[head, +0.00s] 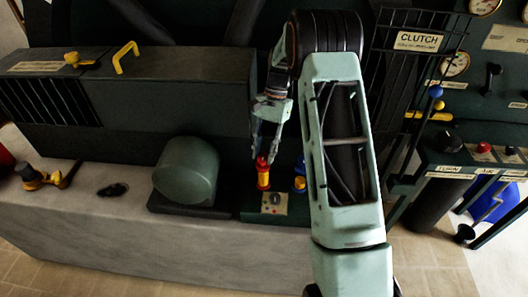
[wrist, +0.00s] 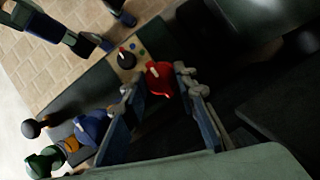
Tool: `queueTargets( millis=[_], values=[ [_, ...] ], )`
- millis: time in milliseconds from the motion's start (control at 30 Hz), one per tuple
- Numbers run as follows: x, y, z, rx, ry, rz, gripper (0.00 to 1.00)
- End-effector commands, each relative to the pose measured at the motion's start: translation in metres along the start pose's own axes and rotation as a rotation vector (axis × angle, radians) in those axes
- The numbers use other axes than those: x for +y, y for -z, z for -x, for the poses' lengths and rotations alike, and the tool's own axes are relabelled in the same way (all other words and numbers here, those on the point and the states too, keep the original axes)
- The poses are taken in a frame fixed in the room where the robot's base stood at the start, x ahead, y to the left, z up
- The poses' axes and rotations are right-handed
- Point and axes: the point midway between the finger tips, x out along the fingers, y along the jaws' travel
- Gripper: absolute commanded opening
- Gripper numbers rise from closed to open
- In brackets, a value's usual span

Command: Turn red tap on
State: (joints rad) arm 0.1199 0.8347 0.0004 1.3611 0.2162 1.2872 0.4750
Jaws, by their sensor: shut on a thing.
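The red tap (head: 263,164) stands upright on a yellow collar on the dark machine base, near the middle of the head view. In the wrist view its red handle (wrist: 158,80), with a pale mark, sits between the fingertips. My gripper (head: 266,150) reaches down from above and is shut on the red tap. In the wrist view one finger of my gripper (wrist: 159,88) is on each side of the handle. My gripper hides part of the tap's top in the head view.
A blue tap (head: 300,170) stands close to the right, partly behind my arm; blue (wrist: 92,125) and green (wrist: 44,160) knobs show in the wrist view. A small plate with a black dial (head: 274,200) lies in front. A rounded dark green housing (head: 187,170) stands left.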

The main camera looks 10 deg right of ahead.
Motion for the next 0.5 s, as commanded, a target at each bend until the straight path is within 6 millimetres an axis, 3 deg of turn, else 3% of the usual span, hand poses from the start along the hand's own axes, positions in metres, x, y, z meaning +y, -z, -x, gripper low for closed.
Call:
queueTargets(
  millis=[133,167,300,500],
  values=[
    [-0.0004,0.0004,0.0007,0.002,0.001,0.002,0.02],
    [-0.0004,0.0003,0.0007,0.002,0.002,0.001,0.30],
    [-0.0004,0.0002,0.0005,0.001,0.001,0.001,0.44],
    [-0.0002,-0.0001,0.0002,0.000,0.001,0.000,0.44]
  ],
)
